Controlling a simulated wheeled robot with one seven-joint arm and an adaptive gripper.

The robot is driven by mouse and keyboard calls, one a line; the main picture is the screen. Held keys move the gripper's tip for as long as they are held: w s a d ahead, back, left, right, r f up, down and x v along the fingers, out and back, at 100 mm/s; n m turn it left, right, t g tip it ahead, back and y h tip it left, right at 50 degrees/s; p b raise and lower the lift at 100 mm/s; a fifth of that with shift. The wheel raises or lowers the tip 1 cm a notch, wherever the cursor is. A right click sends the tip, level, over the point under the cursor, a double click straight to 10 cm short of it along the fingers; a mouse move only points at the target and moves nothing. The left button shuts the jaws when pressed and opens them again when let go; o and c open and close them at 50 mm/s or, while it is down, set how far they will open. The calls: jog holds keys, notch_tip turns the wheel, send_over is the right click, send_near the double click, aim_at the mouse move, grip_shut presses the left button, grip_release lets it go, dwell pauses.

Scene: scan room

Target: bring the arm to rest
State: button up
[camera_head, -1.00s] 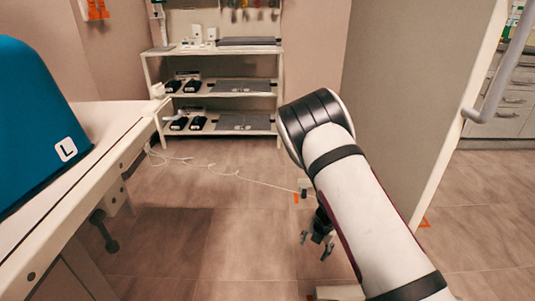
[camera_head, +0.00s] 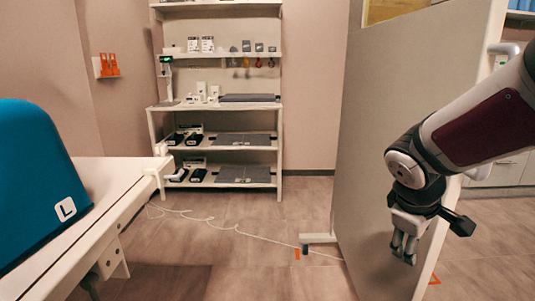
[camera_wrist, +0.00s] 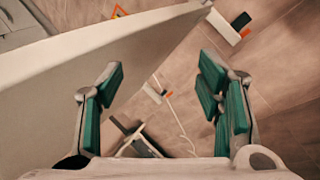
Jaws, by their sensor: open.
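My gripper (camera_head: 404,247) hangs at the right in the head view, in front of the grey partition panel (camera_head: 375,130). The arm comes in from the right edge, and the gripper points down. In the wrist view my gripper (camera_wrist: 165,95) is open, with green-padded fingers wide apart. Nothing is between them but the view of the floor below.
A white shelf unit (camera_head: 279,150) with devices stands at the back. A table (camera_head: 110,190) with a blue block (camera_head: 35,170) marked L is at the left. A white cable (camera_head: 240,232) lies on the floor.

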jog(key=s+a+r+m+g+y, duration=0.1)
jog(key=s+a+m+y, duration=0.15)
jog(key=s, duration=0.75)
jog(key=s+a+r+m+g+y, duration=0.1)
jog(key=s+a+m+g, duration=0.2)
jog(key=s, duration=0.7)
jog(key=s+a+r+m+y, duration=0.1)
jog(key=s+a+m, duration=0.3)
jog(key=s, duration=0.6)
notch_tip(320, 180, up, 35)
jog(key=n+t+p, duration=0.2)
jog(key=t+p, duration=0.2)
jog(key=p, duration=3)
jog(key=shift+w+a, duration=0.15)
jog(key=shift+w, duration=0.1)
